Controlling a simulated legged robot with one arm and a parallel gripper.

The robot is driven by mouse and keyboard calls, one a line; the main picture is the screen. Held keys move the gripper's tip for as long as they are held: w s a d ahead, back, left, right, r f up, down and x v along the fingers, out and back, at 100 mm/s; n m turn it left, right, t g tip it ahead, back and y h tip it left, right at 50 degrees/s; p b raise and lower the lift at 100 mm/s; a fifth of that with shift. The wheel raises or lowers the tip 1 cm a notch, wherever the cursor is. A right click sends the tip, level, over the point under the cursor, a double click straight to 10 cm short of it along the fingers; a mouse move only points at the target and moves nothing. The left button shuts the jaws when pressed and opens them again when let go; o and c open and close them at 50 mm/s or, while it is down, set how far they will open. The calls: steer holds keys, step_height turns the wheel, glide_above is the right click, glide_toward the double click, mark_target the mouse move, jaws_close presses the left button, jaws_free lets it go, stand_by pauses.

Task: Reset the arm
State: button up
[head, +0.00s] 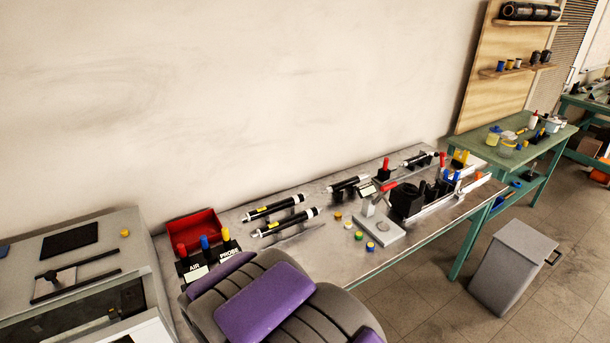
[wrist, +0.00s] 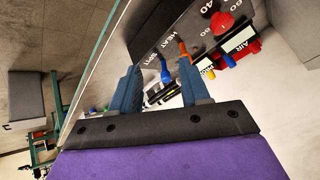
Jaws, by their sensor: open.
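My gripper (wrist: 157,88) shows in the wrist view, with its two blue fingers apart and nothing between them that it holds. Beyond the fingers is a dark panel (wrist: 150,20) marked HEAT, seen tilted, with a blue lever and an orange lever. In the head view, purple and grey parts of my own body fill the bottom middle, over the near part of the workbench (head: 300,250). The fingers cannot be made out in the head view.
The bench holds a red bin (head: 196,230), black rods on stands, several small coloured caps and a black fixture (head: 407,200). A grey machine (head: 75,250) stands at left, a grey bin (head: 512,265) on the floor at right. A green table (head: 515,140) stands behind.

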steer(key=s+d+r+n+g+y, duration=0.15)
steer(key=s+d+r+g, duration=0.35)
steer(key=s+d+r, duration=0.5)
steer(key=s+d+r+g+h, duration=0.1)
steer(key=s+d+r, duration=0.3)
steer(key=s+d, duration=0.5)
steer(key=s+d+r+g+h, duration=0.2)
steer(key=s+d+r+g, duration=0.1)
steer(key=s+d, duration=0.6)
steer(key=shift+d+r+n, duration=0.45)
steer(key=shift+d+r, duration=0.25)
steer(key=shift+d, duration=0.2)
steer(key=shift+a, duration=0.15)
